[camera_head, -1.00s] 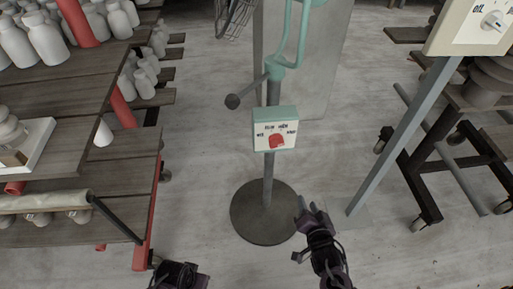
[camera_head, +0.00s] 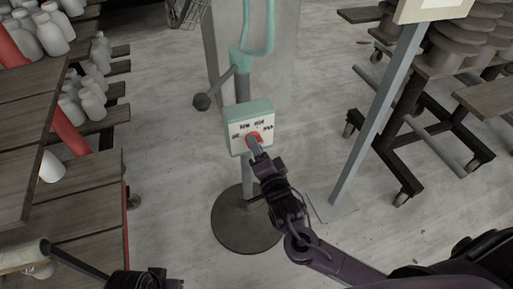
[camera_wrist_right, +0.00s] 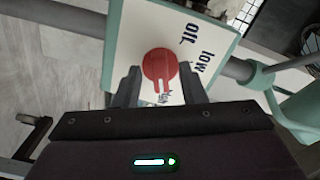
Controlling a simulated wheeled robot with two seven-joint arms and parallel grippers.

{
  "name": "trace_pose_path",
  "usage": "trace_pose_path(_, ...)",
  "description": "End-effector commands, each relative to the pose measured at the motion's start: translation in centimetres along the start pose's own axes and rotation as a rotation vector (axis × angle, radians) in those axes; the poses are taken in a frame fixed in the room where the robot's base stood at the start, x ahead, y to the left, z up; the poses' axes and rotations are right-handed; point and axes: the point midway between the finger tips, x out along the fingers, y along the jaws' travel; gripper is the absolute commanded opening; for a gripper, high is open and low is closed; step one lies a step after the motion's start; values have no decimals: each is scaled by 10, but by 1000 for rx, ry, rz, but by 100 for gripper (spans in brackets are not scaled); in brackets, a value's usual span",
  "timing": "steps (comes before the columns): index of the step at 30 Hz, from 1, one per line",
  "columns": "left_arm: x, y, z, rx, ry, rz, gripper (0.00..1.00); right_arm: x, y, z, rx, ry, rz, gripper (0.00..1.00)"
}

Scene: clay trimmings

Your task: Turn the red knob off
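The red knob (camera_head: 254,137) is on the white front of a green-edged control box (camera_head: 236,113) on a stand. My right gripper (camera_head: 255,150) is at the box front, right at the knob. In the right wrist view my right gripper (camera_wrist_right: 161,85) has its fingers apart, one on each side of the knob (camera_wrist_right: 159,63), with slim gaps showing. The knob's pale mark points down, toward a partly hidden label; "off" and "low" labels show to its right. My left gripper (camera_head: 145,278) is at the bottom edge, mostly cut off; its fingers do not show clearly.
The stand's round dark base (camera_head: 245,222) is on the floor. A grey slanted post (camera_head: 378,118) with another control panel (camera_head: 432,8) stands at right, near a wheeled rack. Wooden shelves (camera_head: 75,195) with white bottles are at left. The floor between is mostly clear.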

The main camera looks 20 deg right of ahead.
Motion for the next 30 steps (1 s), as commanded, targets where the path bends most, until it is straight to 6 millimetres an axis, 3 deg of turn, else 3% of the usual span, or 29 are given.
trace_pose_path(9,0,1,0,2,3,1,36,4,0,0,0,0,1,37)
trace_pose_path(18,0,1,0,1,3,1,36,4,0,0,0,0,1,0)
trace_pose_path(30,-6,-1,4,-8,-27,-2,36,4,-1,-1,-53,1,2,0)
